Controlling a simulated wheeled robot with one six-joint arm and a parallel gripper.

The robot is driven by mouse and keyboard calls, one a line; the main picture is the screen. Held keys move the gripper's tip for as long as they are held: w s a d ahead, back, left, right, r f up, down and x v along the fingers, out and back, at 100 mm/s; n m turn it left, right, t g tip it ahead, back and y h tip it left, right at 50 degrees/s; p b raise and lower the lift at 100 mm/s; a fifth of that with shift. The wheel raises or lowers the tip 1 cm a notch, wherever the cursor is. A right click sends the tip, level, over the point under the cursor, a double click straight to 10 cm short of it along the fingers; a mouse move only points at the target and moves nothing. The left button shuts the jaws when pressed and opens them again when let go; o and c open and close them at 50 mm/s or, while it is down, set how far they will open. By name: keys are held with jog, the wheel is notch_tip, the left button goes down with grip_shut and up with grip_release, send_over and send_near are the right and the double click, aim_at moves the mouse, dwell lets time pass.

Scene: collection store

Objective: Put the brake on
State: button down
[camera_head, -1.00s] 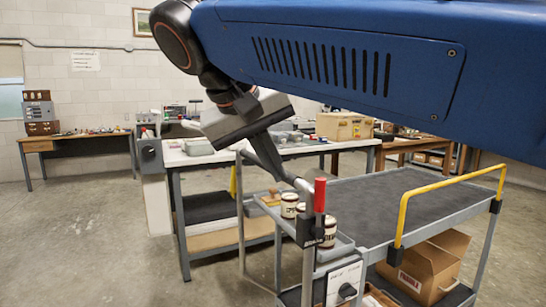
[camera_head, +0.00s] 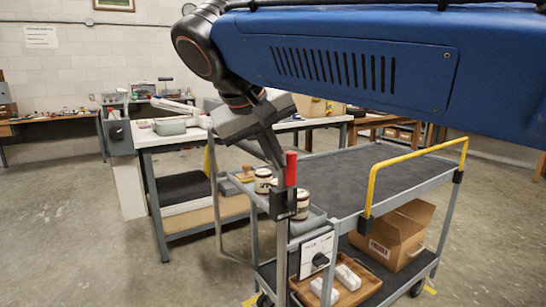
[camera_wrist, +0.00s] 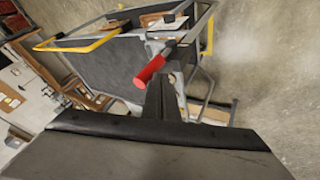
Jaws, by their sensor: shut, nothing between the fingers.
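The grey cart (camera_head: 345,215) stands in front of me. A lever with a red grip (camera_head: 291,169) rises upright from a black bracket (camera_head: 284,204) on its near post; I take it as the brake. In the wrist view the red grip (camera_wrist: 150,71) lies just beyond and left of my fingertips. My gripper (camera_head: 278,160) is shut and empty, its fingers pointing down beside the red grip. It also shows in the wrist view (camera_wrist: 164,92). I cannot tell whether the fingers touch the grip.
Jars (camera_head: 302,203) stand in the cart's upper side tray. A cardboard box (camera_head: 396,238) and a wooden tray (camera_head: 372,286) with white items sit below. A workbench (camera_head: 165,139) stands behind; the floor at left is clear.

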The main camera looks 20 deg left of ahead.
aim_at(291, 149)
jog(key=shift+w+d, duration=0.1)
jog(key=shift+w+d+r+m+g+y, duration=0.2)
jog(key=shift+w+d+g+y, duration=0.25)
jog(key=shift+w+d+g, duration=0.2)
jog(key=shift+w+d+r+m+g+y, duration=0.1)
jog(key=shift+w+d+r+g+y, duration=0.05)
jog(key=shift+w+d+g+y, duration=0.45)
jog(key=w+d+f+g+y, duration=0.3)
jog(key=w+d+g+y, duration=0.1)
jog(key=w+d+g, duration=0.1)
jog(key=shift+w+m, duration=0.4)
jog(key=shift+w, duration=0.3)
jog(key=shift+d, duration=0.1)
